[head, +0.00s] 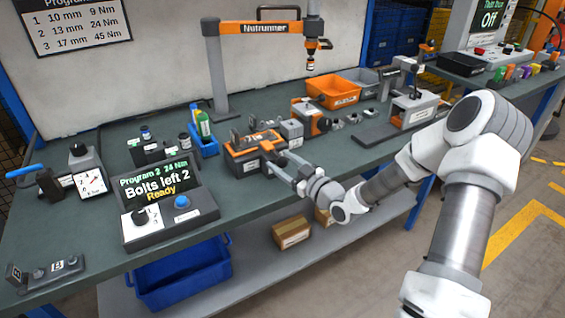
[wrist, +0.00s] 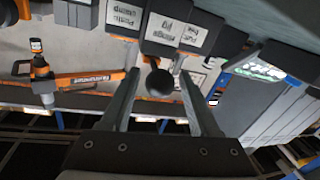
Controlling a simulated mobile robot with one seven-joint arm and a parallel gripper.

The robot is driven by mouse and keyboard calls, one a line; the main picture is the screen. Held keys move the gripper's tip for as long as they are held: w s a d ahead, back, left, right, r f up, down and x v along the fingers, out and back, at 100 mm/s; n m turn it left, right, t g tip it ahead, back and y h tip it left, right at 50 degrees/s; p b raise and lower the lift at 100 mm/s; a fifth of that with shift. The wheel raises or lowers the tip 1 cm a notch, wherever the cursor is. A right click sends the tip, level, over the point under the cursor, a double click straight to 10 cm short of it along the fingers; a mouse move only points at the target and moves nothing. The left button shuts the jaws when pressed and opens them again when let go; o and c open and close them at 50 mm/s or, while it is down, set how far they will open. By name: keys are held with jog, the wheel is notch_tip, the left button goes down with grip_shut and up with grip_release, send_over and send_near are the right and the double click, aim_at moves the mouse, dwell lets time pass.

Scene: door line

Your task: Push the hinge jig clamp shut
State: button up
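The hinge jig (head: 246,160) is a dark block with orange parts near the front edge of the bench. In the wrist view its labelled grey block (wrist: 178,30) fills the top middle, beside a block with a "Push clamp" label (wrist: 125,15). My gripper (head: 288,168) is at the jig's front right side. Its two fingers (wrist: 158,80) are apart, with the knob in the gap. Whether they touch it cannot be told.
An orange bin (head: 333,92) stands behind to the right, and a grey press-like fixture (head: 413,105) farther right. A blue holder with bottles (head: 203,138) and the "Bolts left 2" control box (head: 160,205) stand left. The Nutrunner (head: 310,58) hangs above the bench.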

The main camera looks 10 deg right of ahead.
grip_shut()
dwell(1.2)
